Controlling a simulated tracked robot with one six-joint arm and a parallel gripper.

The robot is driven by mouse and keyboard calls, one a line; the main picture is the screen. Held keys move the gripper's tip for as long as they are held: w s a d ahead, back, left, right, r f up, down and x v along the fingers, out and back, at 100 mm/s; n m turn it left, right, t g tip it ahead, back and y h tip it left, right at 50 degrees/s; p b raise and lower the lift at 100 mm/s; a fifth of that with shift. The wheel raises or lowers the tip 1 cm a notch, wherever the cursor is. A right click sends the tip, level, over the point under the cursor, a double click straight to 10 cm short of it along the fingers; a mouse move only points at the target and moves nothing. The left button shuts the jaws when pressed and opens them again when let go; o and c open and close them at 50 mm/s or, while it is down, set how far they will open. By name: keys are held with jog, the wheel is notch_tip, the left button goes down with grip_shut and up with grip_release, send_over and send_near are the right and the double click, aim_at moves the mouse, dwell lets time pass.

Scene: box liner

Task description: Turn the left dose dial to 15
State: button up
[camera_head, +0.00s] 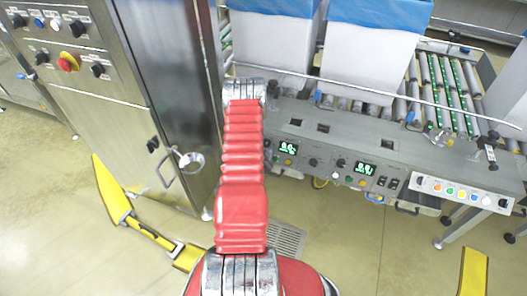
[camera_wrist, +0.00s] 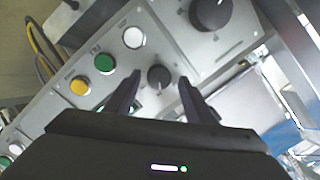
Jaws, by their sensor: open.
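In the head view the front control panel (camera_head: 330,150) carries a left green display (camera_head: 287,148) and a right green display (camera_head: 367,169), both too small to read surely. A black knob (camera_head: 313,162) sits right of the left display. In the wrist view my gripper (camera_wrist: 159,80) is open and empty. A small black knob (camera_wrist: 159,75) shows between its fingertips; contact is not visible. A larger black dial (camera_wrist: 210,14) is farther up. I cannot tell which is the left dose dial. My gripper is hidden in the head view.
Yellow (camera_wrist: 80,86), green (camera_wrist: 104,63) and white (camera_wrist: 133,37) buttons line the panel beside my left finger. A steel cabinet (camera_head: 165,80) stands left of my arm. White boxes with blue liners (camera_head: 370,60) stand behind the front panel. A button box (camera_head: 465,192) is at right.

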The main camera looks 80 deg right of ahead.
jog(key=v, duration=1.3)
jog(key=shift+a+r, duration=0.25)
jog(key=shift+a, duration=0.1)
jog(key=shift+w, duration=0.2)
jog(key=shift+s, duration=0.2)
